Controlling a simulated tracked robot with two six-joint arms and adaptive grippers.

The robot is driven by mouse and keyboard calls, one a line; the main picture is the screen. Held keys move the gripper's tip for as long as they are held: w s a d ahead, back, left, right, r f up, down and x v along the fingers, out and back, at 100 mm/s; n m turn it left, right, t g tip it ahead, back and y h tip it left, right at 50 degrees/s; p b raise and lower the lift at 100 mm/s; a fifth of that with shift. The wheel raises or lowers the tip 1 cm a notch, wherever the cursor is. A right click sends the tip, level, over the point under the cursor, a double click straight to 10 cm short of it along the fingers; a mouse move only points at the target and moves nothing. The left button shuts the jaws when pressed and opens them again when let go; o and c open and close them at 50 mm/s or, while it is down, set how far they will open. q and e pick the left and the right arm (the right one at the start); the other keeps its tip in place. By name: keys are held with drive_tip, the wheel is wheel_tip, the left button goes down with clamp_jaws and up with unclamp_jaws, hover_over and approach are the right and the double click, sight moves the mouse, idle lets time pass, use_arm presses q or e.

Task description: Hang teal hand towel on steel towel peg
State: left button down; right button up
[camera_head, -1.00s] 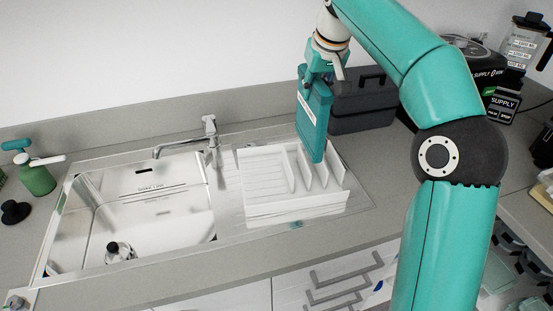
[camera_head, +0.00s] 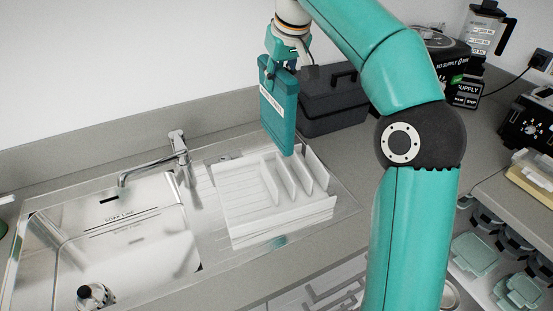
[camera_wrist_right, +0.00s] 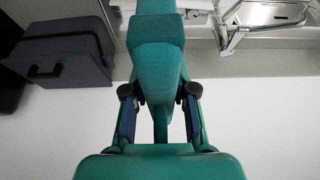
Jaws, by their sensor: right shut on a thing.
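The teal hand towel (camera_head: 278,108) hangs flat from my right gripper (camera_head: 288,62), above the back of the white dish rack. A pale label shows on its face. In the right wrist view the towel (camera_wrist_right: 156,70) is pinched between the two fingers of my right gripper (camera_wrist_right: 158,108). I see no steel towel peg in these views. My left gripper is not in view.
The white dish rack (camera_head: 245,200) stands beside the sink (camera_head: 110,240) and its faucet (camera_head: 160,160). A dark grey toolbox (camera_head: 335,100) stands behind the arm against the wall. A blender (camera_head: 485,28) and black boxes are at the far right.

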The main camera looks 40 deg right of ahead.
sight(278, 142)
wheel_tip(278, 142, down, 12)
drive_tip(key=shift+b, duration=1.05)
drive_tip(key=shift+f, duration=2.4)
drive_tip(key=shift+f, duration=0.3)
drive_tip(key=o, duration=0.9)
drive_tip(key=shift+c, duration=0.2)
drive_tip(key=shift+r, duration=0.1)
